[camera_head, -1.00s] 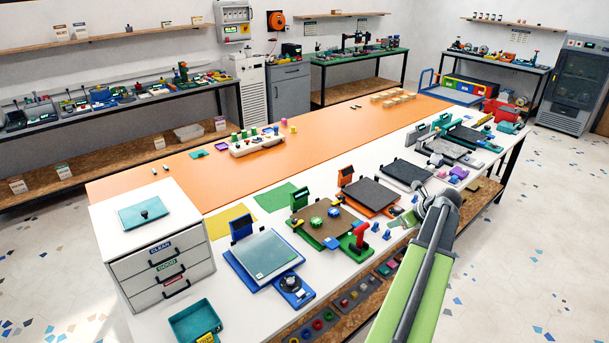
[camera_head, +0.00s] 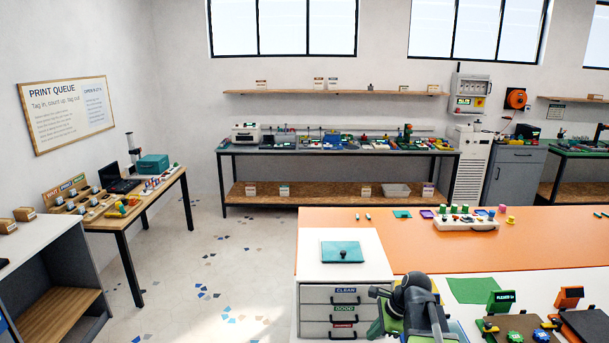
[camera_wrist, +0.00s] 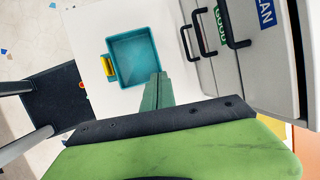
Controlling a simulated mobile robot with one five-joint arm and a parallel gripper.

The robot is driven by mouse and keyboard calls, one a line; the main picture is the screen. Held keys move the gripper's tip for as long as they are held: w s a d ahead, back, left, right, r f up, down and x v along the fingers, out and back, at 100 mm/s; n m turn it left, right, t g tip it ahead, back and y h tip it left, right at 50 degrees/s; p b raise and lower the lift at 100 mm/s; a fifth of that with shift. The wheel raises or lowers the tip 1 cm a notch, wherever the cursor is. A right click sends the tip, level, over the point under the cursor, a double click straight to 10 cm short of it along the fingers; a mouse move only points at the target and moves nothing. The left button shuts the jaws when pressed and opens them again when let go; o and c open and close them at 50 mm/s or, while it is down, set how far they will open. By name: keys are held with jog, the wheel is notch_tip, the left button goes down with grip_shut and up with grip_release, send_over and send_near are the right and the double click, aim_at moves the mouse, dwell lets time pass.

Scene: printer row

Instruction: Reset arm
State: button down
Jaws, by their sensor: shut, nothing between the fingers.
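My gripper (camera_wrist: 157,80) is shut and empty, its green fingers together in the wrist view. No contact with the bin can be made out. In the head view my green arm with its dark wrist joint rises at the bottom, beside the white drawer cabinet (camera_head: 312,312); the fingertips are mostly hidden there. The cabinet's dark handles also show at the right of the wrist view (camera_wrist: 240,80).
A teal lidded plate (camera_head: 341,253) lies on the cabinet. The orange tabletop (camera_head: 400,240) lies behind, with a white peg rack (camera_head: 466,221). Green and orange stations stand at the lower right. Pale floor (camera_head: 220,260) is free left of the cabinet. A wooden desk (camera_head: 105,215) stands at the left.

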jog(key=s+a+f+n+g+h, duration=0.2)
jog(key=s+a+n, duration=0.4)
jog(key=a+n, duration=0.35)
jog(key=shift+s+d+n+g+h, duration=0.15)
jog(key=shift+s+d+n+h, duration=0.3)
jog(key=shift+n, duration=1.15)
jog(key=shift+s+d+n+g+h, duration=0.15)
jog(key=shift+s+d+n, duration=0.5)
jog(key=shift+n, duration=0.9)
jog(key=shift+s+d+n+g+h, duration=0.1)
jog(key=shift+s+d+n+h, duration=0.25)
jog(key=shift+s+n, duration=0.85)
jog(key=shift+w+n, duration=0.4)
jog(key=shift+w, duration=0.05)
